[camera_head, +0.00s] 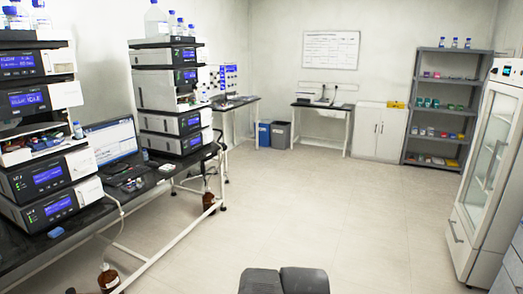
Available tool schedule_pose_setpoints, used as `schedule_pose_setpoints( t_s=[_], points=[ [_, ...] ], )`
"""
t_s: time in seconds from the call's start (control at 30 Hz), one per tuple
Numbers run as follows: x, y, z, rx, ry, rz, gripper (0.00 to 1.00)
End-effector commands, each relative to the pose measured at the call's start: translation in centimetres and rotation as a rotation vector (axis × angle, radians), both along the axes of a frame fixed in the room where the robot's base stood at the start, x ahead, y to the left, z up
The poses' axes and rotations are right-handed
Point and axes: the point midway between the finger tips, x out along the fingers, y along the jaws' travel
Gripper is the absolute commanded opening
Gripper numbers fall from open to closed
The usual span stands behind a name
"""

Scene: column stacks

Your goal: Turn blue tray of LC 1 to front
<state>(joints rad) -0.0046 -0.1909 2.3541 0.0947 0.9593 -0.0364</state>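Two instrument stacks that look like LC units stand on the left bench. The near stack (45,188) is at the left edge, and the farther stack (160,93) is right of it. I cannot read which one is LC 1. The near stack has an open bay (40,148) at mid height with small items inside, too small to tell apart. I cannot make out a blue tray in either stack. My gripper does not show clearly; only dark grey parts, probably of my own body, appear at the bottom edge.
A glass-door cabinet (490,165) stands at the right, grey shelves (440,110) at the back right. The floor (300,200) between is clear.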

Motion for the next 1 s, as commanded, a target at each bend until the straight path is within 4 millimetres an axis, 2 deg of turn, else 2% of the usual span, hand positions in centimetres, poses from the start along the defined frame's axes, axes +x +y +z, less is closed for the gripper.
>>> schedule_pose_setpoints(
  t_s=[0.03, 0.07, 0.3, 1.0],
  points=[
    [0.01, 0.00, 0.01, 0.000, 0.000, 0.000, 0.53],
    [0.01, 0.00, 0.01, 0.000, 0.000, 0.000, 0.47],
    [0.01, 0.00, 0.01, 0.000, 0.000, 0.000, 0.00],
    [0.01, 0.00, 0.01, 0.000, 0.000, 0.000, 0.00]
  ],
)
